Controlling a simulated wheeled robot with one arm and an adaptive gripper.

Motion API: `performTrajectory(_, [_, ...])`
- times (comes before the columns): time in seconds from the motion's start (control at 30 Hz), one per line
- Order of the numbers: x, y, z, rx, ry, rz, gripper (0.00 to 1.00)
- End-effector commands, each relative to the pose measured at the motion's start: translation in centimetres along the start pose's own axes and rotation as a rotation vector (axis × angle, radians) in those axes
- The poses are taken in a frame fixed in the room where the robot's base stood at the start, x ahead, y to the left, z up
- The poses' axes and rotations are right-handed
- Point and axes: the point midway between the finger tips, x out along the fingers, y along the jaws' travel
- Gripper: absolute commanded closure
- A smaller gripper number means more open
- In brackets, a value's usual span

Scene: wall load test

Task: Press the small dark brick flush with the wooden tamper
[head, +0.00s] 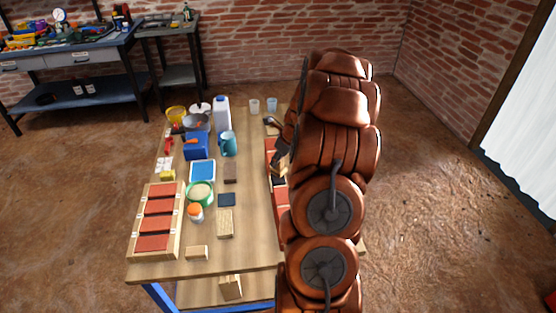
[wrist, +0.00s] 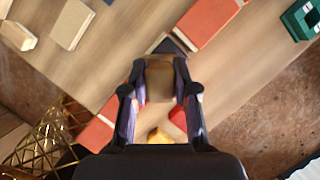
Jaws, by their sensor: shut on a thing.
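My gripper (wrist: 160,88) is shut on a brown wooden block, which looks like the tamper (wrist: 160,76). A dark piece, perhaps the small dark brick (wrist: 173,45), shows just beyond the block in the wrist view and is mostly hidden by it. I cannot tell whether they touch or whether the dark piece is flush. Red bricks lie in a row on both sides, one beyond (wrist: 207,20) and one nearer (wrist: 95,134). In the head view my arm covers much of this row (head: 281,200), and my gripper (head: 281,163) is over it.
On the table (head: 255,220) to the left stand a tray of red bricks (head: 179,190), a green-rimmed bowl (head: 200,193), a teal jug (head: 228,144) and a white bottle (head: 221,112). Wooden blocks (head: 225,223) lie nearby. A green object (wrist: 300,18) shows at the wrist view's corner.

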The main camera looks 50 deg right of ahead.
Motion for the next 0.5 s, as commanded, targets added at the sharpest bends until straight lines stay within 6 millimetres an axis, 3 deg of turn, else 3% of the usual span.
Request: performTrajectory(0.5, [-3.4,0.0,1.4,-0.001,0.001,0.000,1.00])
